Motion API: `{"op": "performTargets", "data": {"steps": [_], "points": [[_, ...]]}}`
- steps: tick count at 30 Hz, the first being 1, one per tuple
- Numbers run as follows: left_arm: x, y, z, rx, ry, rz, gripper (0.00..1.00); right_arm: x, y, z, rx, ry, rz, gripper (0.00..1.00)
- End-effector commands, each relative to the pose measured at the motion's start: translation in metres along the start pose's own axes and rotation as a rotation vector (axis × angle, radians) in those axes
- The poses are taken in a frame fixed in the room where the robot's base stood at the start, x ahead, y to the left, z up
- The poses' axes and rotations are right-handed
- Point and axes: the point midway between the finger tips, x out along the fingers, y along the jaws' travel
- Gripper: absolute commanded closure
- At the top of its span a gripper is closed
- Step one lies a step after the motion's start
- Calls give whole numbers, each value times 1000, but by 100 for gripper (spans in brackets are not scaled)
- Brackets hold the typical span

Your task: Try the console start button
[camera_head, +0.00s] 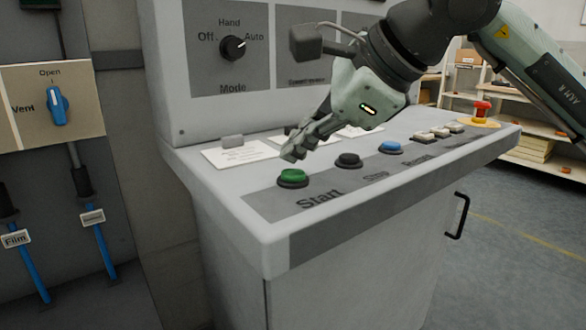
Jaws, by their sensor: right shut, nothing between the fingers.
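The green start button (293,176) sits in a dark ring at the near left of the console's sloped top (262,218), with the word "Start" printed beside it. My right gripper (291,154) comes in from the upper right. Its fingers are shut and empty, pointing down and left, with the tips just above and behind the green button. A small gap seems to show between tips and button; whether they touch is hard to tell. My left gripper is not in view.
A mode dial (233,47) is on the upright panel. A blue vent valve (58,106) is at left. Shelves (530,140) stand behind.

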Motion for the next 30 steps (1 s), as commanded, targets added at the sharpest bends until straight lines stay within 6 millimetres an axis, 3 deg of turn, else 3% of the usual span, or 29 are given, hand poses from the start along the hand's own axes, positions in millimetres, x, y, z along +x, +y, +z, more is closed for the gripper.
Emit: {"op": "performTargets", "data": {"steps": [8, 22, 30], "points": [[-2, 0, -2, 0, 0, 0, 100, -4, -3, 3, 0, -1, -1, 100], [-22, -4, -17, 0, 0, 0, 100, -34, -25, 25, 0, 0, -1, 100], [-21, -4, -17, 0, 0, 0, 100, -35, -25, 25, 0, 0, -1, 100]]}}
